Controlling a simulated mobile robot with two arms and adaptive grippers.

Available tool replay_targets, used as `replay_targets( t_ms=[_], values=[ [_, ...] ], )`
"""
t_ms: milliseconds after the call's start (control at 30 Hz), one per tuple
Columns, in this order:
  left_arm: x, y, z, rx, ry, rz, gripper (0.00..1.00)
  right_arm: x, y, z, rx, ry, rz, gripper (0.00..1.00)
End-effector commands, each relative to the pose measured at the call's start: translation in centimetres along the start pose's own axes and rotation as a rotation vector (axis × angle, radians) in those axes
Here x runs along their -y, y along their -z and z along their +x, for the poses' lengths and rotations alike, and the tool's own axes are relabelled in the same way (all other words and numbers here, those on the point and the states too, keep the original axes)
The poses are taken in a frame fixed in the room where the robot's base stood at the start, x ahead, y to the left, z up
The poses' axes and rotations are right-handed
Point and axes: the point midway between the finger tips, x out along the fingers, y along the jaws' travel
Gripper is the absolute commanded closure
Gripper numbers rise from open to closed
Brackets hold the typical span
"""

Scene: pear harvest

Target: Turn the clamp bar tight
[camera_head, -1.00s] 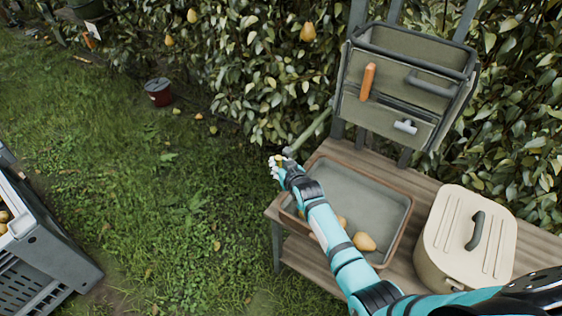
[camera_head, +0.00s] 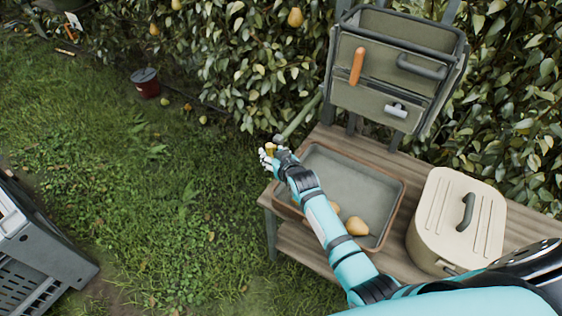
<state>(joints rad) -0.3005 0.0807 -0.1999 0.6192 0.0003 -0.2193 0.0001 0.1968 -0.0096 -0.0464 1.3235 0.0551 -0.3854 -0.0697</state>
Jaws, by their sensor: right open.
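My right gripper (camera_head: 266,157) is at the left end of a green pole (camera_head: 302,115), beyond the bench's left edge. It is open, and its fingers are small in this view. A small tan piece (camera_head: 271,149) shows at the fingers, beside a dark fitting (camera_head: 278,140) on the pole's end. I cannot tell for sure whether the tan piece is the clamp bar, or whether the fingers touch it. My right arm hides part of the bench and tray. My left gripper is not in view.
A tray (camera_head: 398,205) holding pears (camera_head: 355,226) and a cream lidded box (camera_head: 435,220) stand on the wooden bench (camera_head: 393,163). A tool pouch (camera_head: 345,95) hangs behind. A grey crate (camera_head: 55,245) is at left. Grass between is open.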

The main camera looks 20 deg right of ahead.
Motion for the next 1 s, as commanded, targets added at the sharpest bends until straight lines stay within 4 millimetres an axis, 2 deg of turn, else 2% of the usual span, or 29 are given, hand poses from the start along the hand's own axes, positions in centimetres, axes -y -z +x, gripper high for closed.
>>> replay_targets(
  t_ms=[300, 500, 667, 1000],
  values=[
    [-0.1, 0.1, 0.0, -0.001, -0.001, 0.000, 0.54, 0.1, 0.0, -6.2, -0.001, 0.001, -0.001, 0.54],
    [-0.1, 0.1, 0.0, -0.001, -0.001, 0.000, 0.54, 0.1, 0.0, -8.8, 0.000, 0.001, -0.001, 0.54],
    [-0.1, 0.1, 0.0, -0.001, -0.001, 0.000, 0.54, 0.1, 0.0, -9.6, 0.000, 0.001, -0.001, 0.54],
    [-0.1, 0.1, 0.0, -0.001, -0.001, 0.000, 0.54, 0.1, 0.1, -9.6, 0.000, 0.001, -0.001, 0.54]
  ],
)
